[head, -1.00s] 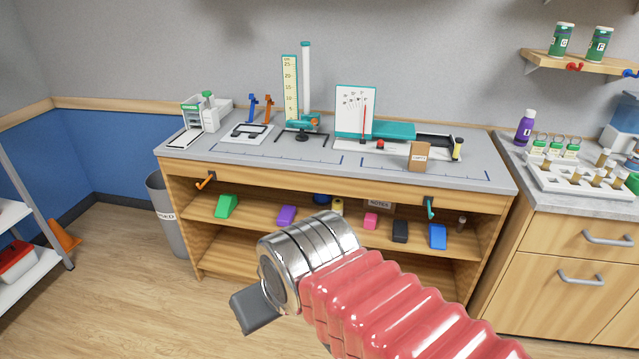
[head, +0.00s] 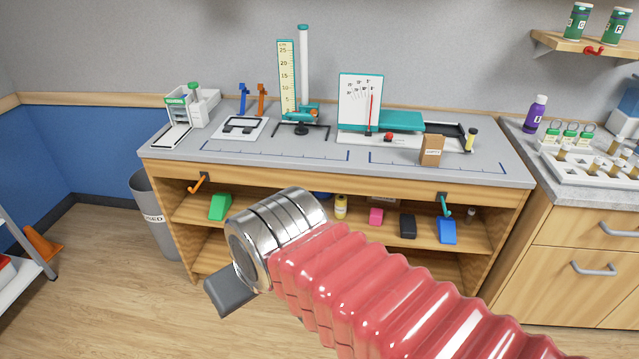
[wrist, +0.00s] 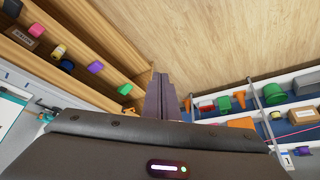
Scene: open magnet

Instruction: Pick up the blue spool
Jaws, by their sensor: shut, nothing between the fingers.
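The blue spool (wrist: 67,65) shows in the wrist view as a small dark blue round thing on the wooden shelf, between a yellow-and-black spool and a purple block. In the head view only a sliver of the blue spool (head: 323,195) shows behind my arm's metal wrist. My gripper (head: 230,292) is in front of the bench in the head view, its grey end pointing down and left. In the wrist view my gripper's fingers (wrist: 160,97) are together and empty, over the floor and apart from the shelf.
The bench (head: 310,165) has an open shelf with a green wedge (head: 220,207), yellow spool (head: 341,206), pink block (head: 376,217), black block (head: 408,225) and blue block (head: 446,231). A grey bin (head: 152,215) stands left. Floor before the bench is clear.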

